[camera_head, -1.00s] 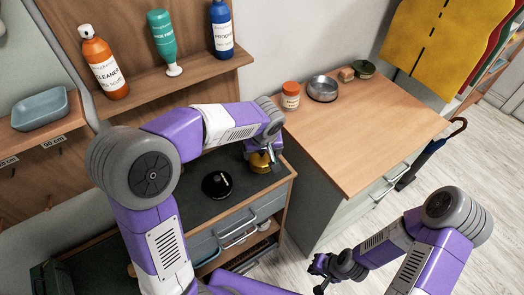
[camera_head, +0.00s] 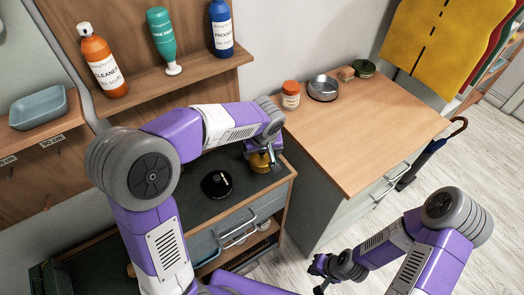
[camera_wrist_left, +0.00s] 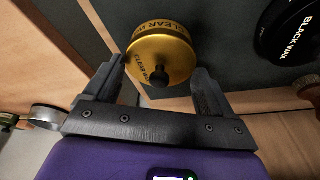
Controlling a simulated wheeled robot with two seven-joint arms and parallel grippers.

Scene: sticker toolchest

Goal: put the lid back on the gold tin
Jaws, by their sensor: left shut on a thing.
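The gold tin (camera_head: 259,163) labelled CLEAR W… stands on the dark top of the left cabinet, near its right edge. My left gripper (camera_head: 262,150) is over it and partly hides it. In the left wrist view, a round gold lid (camera_wrist_left: 165,52) with a black knob lies between the two fingers of my left gripper (camera_wrist_left: 160,78), which are shut on its rim. I cannot tell whether the lid touches the tin or how evenly it sits. My right gripper (camera_head: 322,272) hangs low over the floor, apparently open and empty.
A black wax tin (camera_head: 216,184) stands left of the gold tin; it also shows in the left wrist view (camera_wrist_left: 290,30). The higher wooden cabinet (camera_head: 365,135) at right carries an orange-lidded jar (camera_head: 290,95) and a metal bowl (camera_head: 322,88). Bottles stand on the shelf behind.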

